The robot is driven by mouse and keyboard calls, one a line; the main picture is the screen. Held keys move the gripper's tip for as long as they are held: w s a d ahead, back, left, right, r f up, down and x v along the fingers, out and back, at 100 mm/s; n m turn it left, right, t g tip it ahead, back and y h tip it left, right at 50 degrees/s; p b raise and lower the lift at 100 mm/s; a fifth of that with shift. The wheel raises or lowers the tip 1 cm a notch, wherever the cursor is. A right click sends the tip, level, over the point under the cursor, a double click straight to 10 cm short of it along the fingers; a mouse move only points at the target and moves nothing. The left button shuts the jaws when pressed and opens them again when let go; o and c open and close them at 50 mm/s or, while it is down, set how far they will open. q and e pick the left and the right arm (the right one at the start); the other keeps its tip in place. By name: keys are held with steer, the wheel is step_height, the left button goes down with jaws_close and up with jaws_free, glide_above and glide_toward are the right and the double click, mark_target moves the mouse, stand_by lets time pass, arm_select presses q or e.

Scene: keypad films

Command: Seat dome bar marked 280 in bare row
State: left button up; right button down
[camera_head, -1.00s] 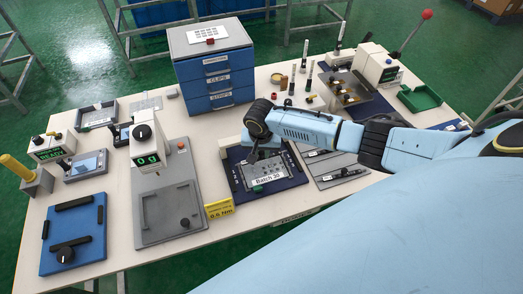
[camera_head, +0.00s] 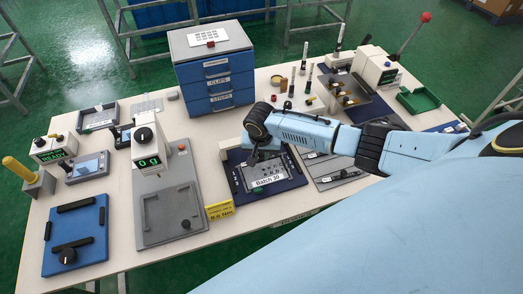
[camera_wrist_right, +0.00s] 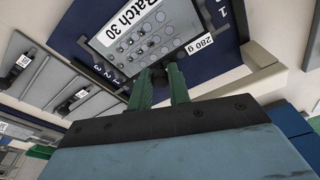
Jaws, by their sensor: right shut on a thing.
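The grey keypad plate labelled "Batch 30" (camera_head: 268,181) lies on a dark blue base (camera_head: 290,184); it also shows in the wrist view (camera_wrist_right: 117,58), with rows of small domes. My left gripper is not in view.
A grey tray with dark bars (camera_head: 335,171) lies right of the plate; tagged bars show in the wrist view (camera_wrist_right: 75,101). A grey press (camera_head: 160,205), a yellow sign (camera_head: 219,210) and a blue drawer unit (camera_head: 217,84) stand around.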

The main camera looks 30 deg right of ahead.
steer(key=shift+p, duration=0.4)
stand_by(0.5)
steer(key=shift+f+b, duration=0.85)
steer(key=shift+f, duration=0.4)
steer(key=c, duration=1.2)
jaws_free()
steer(key=shift+c, duration=0.2)
steer(key=shift+r, duration=0.1)
step_height(320, 180, up, 13)
steer(key=s+a+p, duration=0.1)
steer(key=p, duration=0.1)
steer(key=shift+s, duration=0.3)
steer(key=shift+a, duration=0.1)
